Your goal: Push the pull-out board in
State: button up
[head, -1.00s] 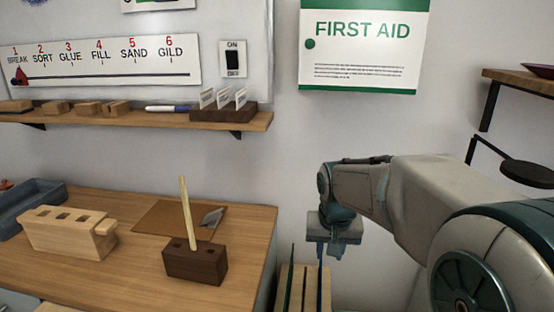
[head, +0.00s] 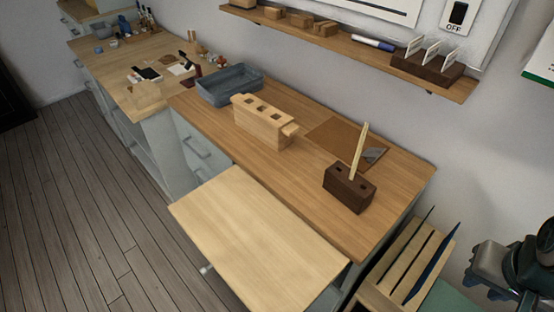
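The pull-out board (head: 255,240) is a pale wooden panel that sticks out from the front of the workbench, just below the level of the wooden worktop (head: 300,185). A small light knob (head: 206,269) shows under its front left edge. My gripper (head: 515,290) is only partly in view at the lower right corner, well to the right of the board and apart from it. Its fingertips are not clear, so I cannot tell whether it is open or shut.
On the worktop stand a pale slotted block (head: 262,125), a dark block (head: 348,188) with an upright stick, and a grey-blue tray (head: 229,85). A slatted wooden rack (head: 408,260) stands between the bench and my arm. The plank floor (head: 75,210) at left is clear.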

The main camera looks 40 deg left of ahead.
aim_at(271, 258)
jog(key=k, duration=0.5)
jog(key=u, duration=1.1)
jog(key=i, duration=0.2)
jog(key=u, duration=2.1)
jog(key=i, duration=0.35)
jog(key=z, duration=0.65)
